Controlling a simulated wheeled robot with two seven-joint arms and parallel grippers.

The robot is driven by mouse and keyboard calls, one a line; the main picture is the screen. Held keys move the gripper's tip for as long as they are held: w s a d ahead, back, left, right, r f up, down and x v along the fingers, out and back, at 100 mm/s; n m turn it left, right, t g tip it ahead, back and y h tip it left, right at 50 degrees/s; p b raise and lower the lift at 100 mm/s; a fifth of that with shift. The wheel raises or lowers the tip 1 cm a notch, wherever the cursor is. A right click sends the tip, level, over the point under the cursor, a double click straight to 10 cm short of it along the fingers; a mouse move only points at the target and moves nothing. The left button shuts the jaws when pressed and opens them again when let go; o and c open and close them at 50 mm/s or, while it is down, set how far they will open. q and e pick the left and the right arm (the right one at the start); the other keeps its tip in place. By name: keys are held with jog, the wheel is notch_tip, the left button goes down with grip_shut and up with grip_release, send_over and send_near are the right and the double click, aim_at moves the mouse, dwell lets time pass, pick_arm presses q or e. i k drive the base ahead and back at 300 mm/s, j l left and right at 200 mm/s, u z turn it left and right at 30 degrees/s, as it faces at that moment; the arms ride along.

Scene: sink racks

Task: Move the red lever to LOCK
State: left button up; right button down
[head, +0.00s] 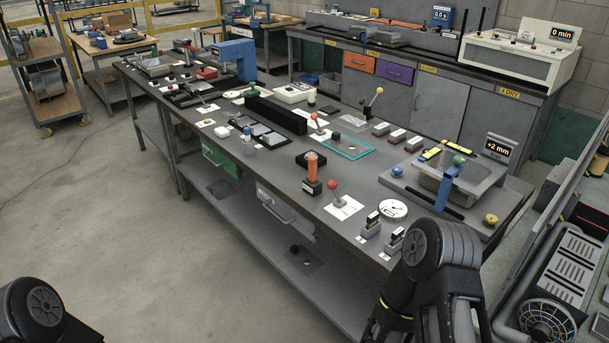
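A lever with a red ball knob (333,186) stands on a white plate (344,207) near the front edge of the long grey bench. Its stick tilts a little to the left. A second lever with a red knob (314,117) stands on another white plate farther back. The lettering on both plates is too small to read, so I cannot tell which position is LOCK. Only dark links of my arms show, at the lower left corner and the lower right. Neither of my grippers is in view, and both levers stand clear of my arms.
Around the near red lever stand an orange cylinder (312,164), a round white dial (393,209) and small black-and-silver switches (371,225). The floor left of the bench is free.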

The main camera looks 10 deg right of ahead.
aim_at(332, 185)
jog(key=i+j, duration=0.15)
jog(key=j, duration=0.15)
jog(key=i+j+z, duration=0.1)
jog(key=j, duration=0.25)
jog(key=i+j, duration=0.25)
jog(key=i+j+z, duration=0.1)
jog(key=j, duration=0.3)
jog(key=i+j, duration=0.2)
jog(key=j+z, duration=0.05)
jog(key=j, duration=0.05)
